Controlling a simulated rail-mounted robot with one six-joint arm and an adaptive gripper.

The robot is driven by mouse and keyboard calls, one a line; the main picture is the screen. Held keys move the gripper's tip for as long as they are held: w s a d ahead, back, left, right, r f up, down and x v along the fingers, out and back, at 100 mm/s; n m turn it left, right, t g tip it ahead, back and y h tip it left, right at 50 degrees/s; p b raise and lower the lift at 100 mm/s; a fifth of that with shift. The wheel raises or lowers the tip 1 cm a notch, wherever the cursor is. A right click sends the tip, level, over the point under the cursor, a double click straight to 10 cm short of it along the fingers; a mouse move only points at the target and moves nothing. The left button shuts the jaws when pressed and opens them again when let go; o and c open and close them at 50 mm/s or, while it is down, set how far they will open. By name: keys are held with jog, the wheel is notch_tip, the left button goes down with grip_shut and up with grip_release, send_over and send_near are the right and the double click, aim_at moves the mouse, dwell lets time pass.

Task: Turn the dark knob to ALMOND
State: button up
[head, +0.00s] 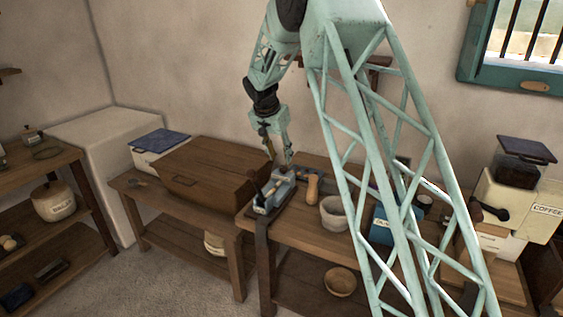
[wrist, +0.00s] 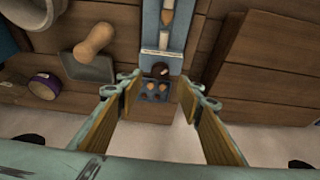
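A blue-grey device (head: 275,193) stands at the front left corner of the right-hand bench. In the wrist view its long body (wrist: 151,42) runs down from the top edge. A small dark round knob (wrist: 160,70) sits near its lower end. Just below the knob is a darker plate (wrist: 149,92) with several brown nut-like spots; I cannot read any label or tell the knob's setting. My gripper (head: 278,155) is above the device, pointing down. In the wrist view my gripper (wrist: 162,90) is open and empty, its fingers apart on either side of the knob and plate.
Beside the device in the wrist view lie a wooden-handled scoop (wrist: 93,42) and a purple-banded round container (wrist: 45,86). A brown wooden chest (head: 205,170) stands left of it. A pale bowl (head: 333,213) and a blue box (head: 382,228) stand to its right.

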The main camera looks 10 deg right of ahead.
jog(key=shift+v, duration=2.75)
jog(key=s+d+r+n, duration=0.1)
jog(key=s+r, duration=0.6)
jog(key=s, duration=0.4)
jog(key=s+d+r+n+y, duration=0.1)
jog(key=s+d+r, duration=0.1)
jog(key=s+r, duration=0.65)
jog(key=s+d+r+n, duration=0.15)
jog(key=s+r, duration=0.35)
jog(key=s, duration=0.9)
jog(key=s+f+n+y, duration=0.1)
jog(key=s+f+n, duration=0.1)
jog(key=s, duration=1.6)
jog(key=s+a+f+n, duration=0.1)
jog(key=s+f+n, duration=0.1)
jog(key=s, duration=1.7)
jog(key=shift+a+t+y, duration=0.3)
jog(key=shift+y, duration=0.1)
